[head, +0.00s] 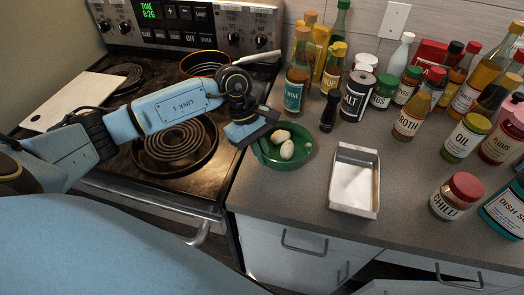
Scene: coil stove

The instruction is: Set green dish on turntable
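The green dish (304,154) stands on the grey counter close to the stove's right edge. It holds two pale, egg-like items (285,143). My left gripper (256,132) reaches in from the left over the stove, with its dark fingers at the dish's upper left rim. The fingers overlap the rim in this view; I cannot tell whether they are closed on it. I cannot make out a turntable. My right gripper is not in view.
A metal tray (374,196) sits on the counter right of the dish. Many bottles and jars crowd the back, including a salt jar (354,98). A chilli jar (456,197) stands at the front right. The stove has a pan (205,63) and a white board (70,101).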

